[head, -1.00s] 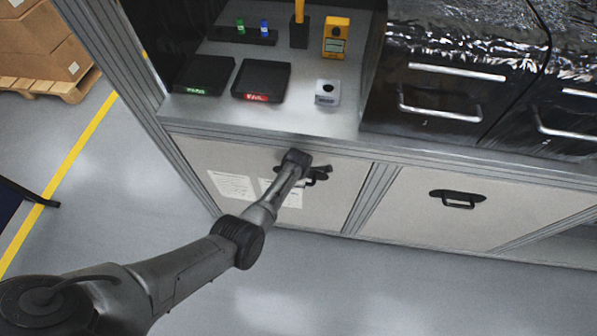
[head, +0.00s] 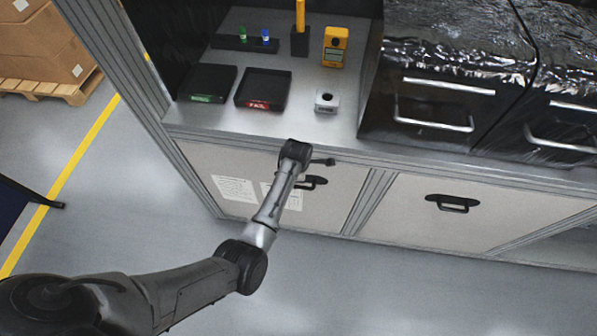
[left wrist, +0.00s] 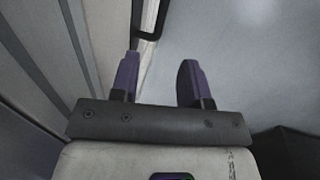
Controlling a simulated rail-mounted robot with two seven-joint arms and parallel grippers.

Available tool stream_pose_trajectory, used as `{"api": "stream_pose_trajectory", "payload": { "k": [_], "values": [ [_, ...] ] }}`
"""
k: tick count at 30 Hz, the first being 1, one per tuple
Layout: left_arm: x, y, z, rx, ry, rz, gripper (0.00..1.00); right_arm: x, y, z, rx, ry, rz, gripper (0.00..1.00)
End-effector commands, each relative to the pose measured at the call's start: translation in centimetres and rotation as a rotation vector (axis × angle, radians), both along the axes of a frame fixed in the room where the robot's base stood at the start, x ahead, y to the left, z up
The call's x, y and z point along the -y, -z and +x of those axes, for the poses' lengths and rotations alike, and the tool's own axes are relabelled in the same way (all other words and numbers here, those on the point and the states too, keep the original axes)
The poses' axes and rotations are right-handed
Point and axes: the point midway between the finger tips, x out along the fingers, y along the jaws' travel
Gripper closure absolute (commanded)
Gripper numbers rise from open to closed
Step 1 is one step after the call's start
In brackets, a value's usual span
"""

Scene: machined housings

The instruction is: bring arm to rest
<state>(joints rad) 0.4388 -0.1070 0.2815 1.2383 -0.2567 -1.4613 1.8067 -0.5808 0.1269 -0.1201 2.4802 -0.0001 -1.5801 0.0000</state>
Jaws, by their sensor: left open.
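My left arm reaches from the lower left to the front of the workbench in the head view. Its gripper (head: 324,162) is partly hidden behind the wrist, in front of the cabinet door just below the counter edge. In the left wrist view the two purple fingers of the left gripper (left wrist: 157,82) stand apart with nothing between them. A machined housing (head: 327,100), a small grey block with a dark round bore, sits on the counter, apart from the gripper. My right gripper is not in view.
A green-labelled black tray (head: 209,99) and a red-labelled black tray (head: 262,106) stand on the counter. A yellow device (head: 335,46) is behind the housing. Cabinet doors with black handles (head: 452,203) face the open grey floor (head: 370,290). Black drawers (head: 440,95) stand at right.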

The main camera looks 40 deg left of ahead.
Motion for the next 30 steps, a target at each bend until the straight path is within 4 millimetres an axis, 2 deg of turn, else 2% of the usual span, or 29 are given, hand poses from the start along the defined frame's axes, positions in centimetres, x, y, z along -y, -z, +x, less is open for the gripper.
{"api": "stream_pose_trajectory", "payload": {
  "k": [15, 19, 23, 26, 30],
  "values": [
    [0.0, 0.0, -0.1, -0.001, 0.003, 0.001, 0.58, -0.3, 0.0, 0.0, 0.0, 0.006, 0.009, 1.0],
    [-0.6, 0.4, -1.5, -0.003, 0.073, 0.03, 0.58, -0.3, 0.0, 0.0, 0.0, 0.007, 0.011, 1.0],
    [-1.7, 1.0, -5.4, -0.01, 0.293, 0.105, 0.58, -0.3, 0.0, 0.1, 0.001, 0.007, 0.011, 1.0],
    [-1.9, 1.0, -9.9, -0.023, 0.561, 0.184, 0.58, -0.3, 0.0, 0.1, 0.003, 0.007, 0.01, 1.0],
    [-0.8, -0.1, -16.7, -0.046, 0.993, 0.285, 0.58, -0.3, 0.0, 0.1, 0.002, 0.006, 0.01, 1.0]
  ]
}}
